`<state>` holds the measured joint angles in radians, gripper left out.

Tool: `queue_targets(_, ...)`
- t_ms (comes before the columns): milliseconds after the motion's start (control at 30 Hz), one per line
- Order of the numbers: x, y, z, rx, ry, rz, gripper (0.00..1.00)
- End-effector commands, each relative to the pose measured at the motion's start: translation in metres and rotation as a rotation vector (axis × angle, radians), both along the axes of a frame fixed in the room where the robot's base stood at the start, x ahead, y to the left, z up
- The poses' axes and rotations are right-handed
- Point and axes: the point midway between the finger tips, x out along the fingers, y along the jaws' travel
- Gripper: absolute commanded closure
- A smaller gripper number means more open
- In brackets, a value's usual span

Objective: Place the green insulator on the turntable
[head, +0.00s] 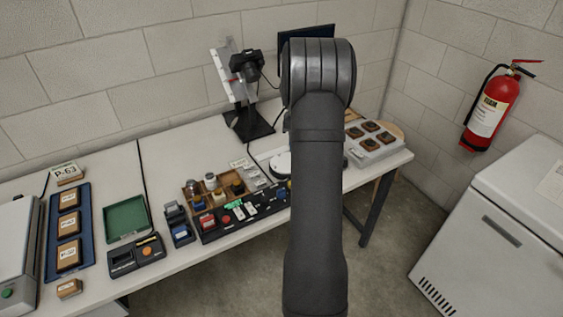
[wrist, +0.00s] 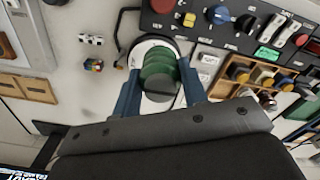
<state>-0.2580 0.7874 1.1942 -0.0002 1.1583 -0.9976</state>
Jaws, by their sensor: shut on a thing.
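In the wrist view my gripper (wrist: 160,82) has its two blue fingers on either side of the green insulator (wrist: 158,64), a ribbed round piece with a dark end facing the camera, and is shut on it. The turntable (wrist: 139,50), a white round disc, shows behind and around the insulator. I cannot tell whether the insulator touches the disc or is held above it. In the head view only the left part of the turntable (head: 280,164) shows beside my arm. My gripper and the insulator are hidden behind my arm there.
A black control panel (wrist: 235,35) with buttons lies close to the turntable. A wooden compartment tray (head: 190,187) holds several jars. A camera on a stand (head: 246,65) rises behind, and a grey tray (head: 387,150) sits at the right.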

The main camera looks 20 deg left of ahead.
Motion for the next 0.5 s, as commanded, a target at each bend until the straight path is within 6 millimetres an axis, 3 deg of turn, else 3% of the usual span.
queue_targets(33,0.007,-0.019,0.003,0.0,-0.001,-0.006,0.86)
queue_targets(100,0.013,-0.037,0.007,0.0,0.0,-0.005,0.86)
queue_targets(233,0.019,-0.057,0.01,0.0,-0.001,-0.001,0.86)
queue_targets(367,0.024,-0.05,0.003,-0.001,0.001,0.004,0.86)
queue_targets(500,0.03,-0.02,-0.016,-0.001,0.003,0.006,0.86)
